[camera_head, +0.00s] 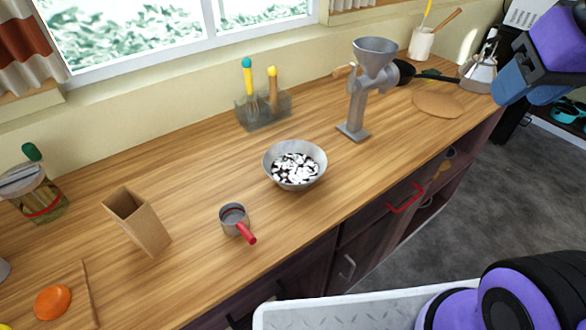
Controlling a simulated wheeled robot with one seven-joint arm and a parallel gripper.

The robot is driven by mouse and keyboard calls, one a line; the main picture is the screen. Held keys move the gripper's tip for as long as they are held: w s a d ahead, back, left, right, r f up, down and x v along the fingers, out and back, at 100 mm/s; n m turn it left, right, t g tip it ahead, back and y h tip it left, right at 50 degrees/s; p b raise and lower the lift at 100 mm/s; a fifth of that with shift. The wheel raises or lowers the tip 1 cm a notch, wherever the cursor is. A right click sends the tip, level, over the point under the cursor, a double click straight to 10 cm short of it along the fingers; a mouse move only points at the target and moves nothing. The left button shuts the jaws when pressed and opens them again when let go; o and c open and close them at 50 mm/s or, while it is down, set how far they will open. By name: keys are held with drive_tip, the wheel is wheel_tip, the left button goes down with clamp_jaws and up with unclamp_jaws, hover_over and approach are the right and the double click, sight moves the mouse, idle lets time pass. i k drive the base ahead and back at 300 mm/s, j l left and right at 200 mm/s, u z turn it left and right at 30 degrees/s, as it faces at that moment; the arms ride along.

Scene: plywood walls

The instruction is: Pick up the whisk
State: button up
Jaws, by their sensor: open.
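A clear holder (272,108) stands on the wooden counter near the back wall, below the window. An upright tool with a teal and yellow handle (248,75) stands in it, with what look like thin wires below the handle; this may be the whisk. A second tool with a yellow top and wooden-coloured handle (272,82) stands beside it. Their lower ends show only dimly through the holder. Purple, blue and black parts of my arm fill the upper right and lower right. My gripper's fingers do not show, and nothing of mine is near the holder.
A grey bowl (296,178) of black and white pieces, a metal grinder (362,95), a small red-handled pot (235,220) and a tan open box (140,222) stand on the counter. A red drawer handle (406,199) juts from the front.

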sight(247, 62)
drive_tip(key=i+l+u, duration=0.2)
drive_tip(key=u, duration=0.15)
drive_tip(key=i+l+u, duration=0.2)
drive_tip(key=l+u, duration=0.15)
drive_tip(key=i+l+u, duration=0.1)
drive_tip(key=l+u, duration=0.25)
drive_tip(key=l, duration=0.1)
